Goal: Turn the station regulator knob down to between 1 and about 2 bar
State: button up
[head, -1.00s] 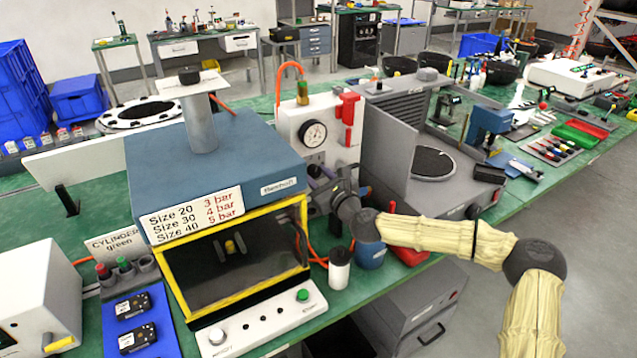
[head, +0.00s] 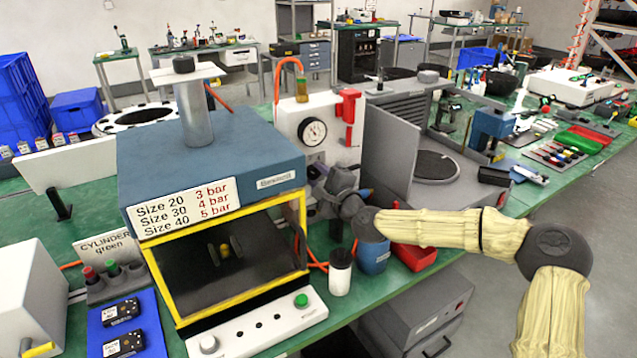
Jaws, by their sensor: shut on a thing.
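The white regulator panel (head: 292,121) stands behind the blue-topped press station, with a round dial gauge (head: 312,131) on its face. The gauge needle is too small to read. My gripper (head: 317,176) is at the panel's lower front, below the gauge, and is shut on the regulator knob, which the gripper and wrist hide. The jaw tips are small and partly covered at this angle. A sign (head: 184,206) on the station lists Size 20 3 bar, Size 30 4 bar and Size 40 5 bar.
The yellow-framed station (head: 225,250) stands close left of my gripper. A grey machine (head: 388,150) stands close right. An orange hose arches above the panel.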

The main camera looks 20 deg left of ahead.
jog(key=shift+n+b, duration=0.4)
jog(key=shift+n, duration=0.7)
jog(key=o, duration=1)
jog(key=shift+c, duration=0.2)
jog(key=shift+d, duration=0.1)
jog(key=v, duration=1.7)
jog(key=shift+s+d+f, duration=0.1)
jog(key=shift+s, duration=0.05)
